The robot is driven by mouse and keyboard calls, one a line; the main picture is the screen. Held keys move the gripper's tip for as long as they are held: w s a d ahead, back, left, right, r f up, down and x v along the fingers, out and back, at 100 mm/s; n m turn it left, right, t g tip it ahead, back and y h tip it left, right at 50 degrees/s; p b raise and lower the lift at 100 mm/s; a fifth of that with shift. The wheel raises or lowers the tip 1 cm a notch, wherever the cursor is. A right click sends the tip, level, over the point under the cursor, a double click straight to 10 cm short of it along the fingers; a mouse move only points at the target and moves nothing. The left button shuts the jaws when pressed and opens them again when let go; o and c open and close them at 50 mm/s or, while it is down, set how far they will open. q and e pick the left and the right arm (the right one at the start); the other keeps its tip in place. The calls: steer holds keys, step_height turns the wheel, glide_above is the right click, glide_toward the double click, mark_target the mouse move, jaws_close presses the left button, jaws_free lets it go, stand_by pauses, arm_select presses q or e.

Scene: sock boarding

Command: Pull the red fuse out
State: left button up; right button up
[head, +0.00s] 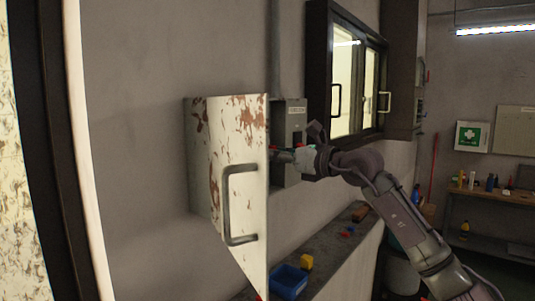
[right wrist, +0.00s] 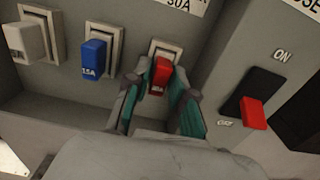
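The red fuse (right wrist: 160,73) sits in its white-framed socket on the grey fuse panel in the right wrist view. My right gripper (right wrist: 161,88) has one teal-padded finger close on each side of it and looks shut on it. The contact faces are partly hidden. In the head view, my right arm comes from the lower right and its gripper (head: 291,155) reaches into the open grey fuse box (head: 291,110). The box door hides part of the panel. My left gripper is not in view.
A blue fuse (right wrist: 95,58) and a white fuse (right wrist: 27,41) sit left of the red one. A red-tipped switch (right wrist: 253,112) marked ON is to the right. The rusty door (head: 239,130) stands open. A ledge below holds a blue bin (head: 288,282) and a yellow block (head: 306,262).

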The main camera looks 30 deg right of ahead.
jaws_close()
steer(key=shift+s+d+f+b, duration=0.1)
steer(key=shift+s+b, duration=0.2)
steer(key=shift+b+v, duration=0.4)
steer(key=shift+v, duration=0.35)
steer(key=shift+s+d, duration=0.1)
steer(key=shift+s, duration=0.1)
steer(key=shift+s+d+b, duration=0.25)
steer(key=shift+s+b, duration=0.25)
steer(key=shift+s, duration=0.1)
steer(key=shift+s+d, duration=0.1)
steer(key=shift+s, duration=0.2)
